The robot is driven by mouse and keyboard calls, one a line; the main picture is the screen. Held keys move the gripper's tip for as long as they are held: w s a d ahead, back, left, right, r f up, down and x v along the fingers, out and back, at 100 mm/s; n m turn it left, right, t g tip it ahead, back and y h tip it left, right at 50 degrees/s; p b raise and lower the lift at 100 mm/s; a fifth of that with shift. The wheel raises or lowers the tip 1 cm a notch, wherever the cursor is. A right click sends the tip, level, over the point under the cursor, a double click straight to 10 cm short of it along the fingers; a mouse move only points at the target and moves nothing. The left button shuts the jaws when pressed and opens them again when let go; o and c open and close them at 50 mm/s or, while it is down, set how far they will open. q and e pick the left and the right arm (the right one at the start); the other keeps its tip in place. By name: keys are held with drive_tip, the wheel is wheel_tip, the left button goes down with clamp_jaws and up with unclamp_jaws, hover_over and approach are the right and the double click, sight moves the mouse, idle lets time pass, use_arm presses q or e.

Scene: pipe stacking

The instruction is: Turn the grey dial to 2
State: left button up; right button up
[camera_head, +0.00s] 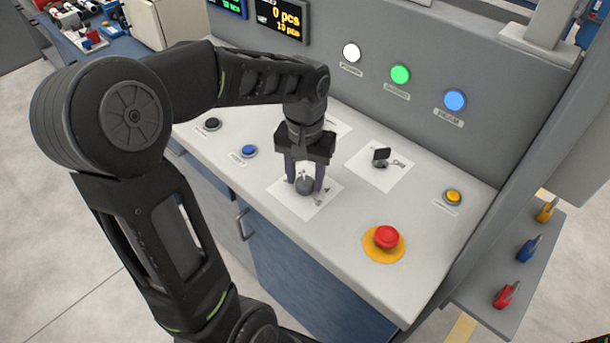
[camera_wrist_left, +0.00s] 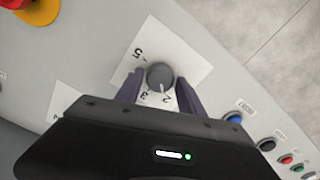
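The grey dial (camera_head: 305,186) sits on a white label card on the sloping panel top. In the left wrist view the dial (camera_wrist_left: 159,75) is round, with the digits 5, 3 and 2 visible on the card (camera_wrist_left: 180,50). A light mark on its edge faces the 2 and 3 side; its exact reading is too small to tell. My left gripper (camera_head: 304,176) points down over the dial. Its two purple fingers, also in the left wrist view (camera_wrist_left: 160,93), stand open on either side of it, with small gaps visible. My right gripper is not in view.
A red emergency button (camera_head: 386,237) on a yellow base, a yellow button (camera_head: 453,196), a black key switch (camera_head: 381,157) and a blue button (camera_head: 249,151) stand around the dial. White, green and blue lamps are on the upright panel behind.

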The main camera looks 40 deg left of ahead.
sight(305, 182)
use_arm(q)
drive_tip(key=shift+o, duration=1.2)
wheel_tip(305, 182, up, 8)
drive_tip(key=shift+f, duration=0.1)
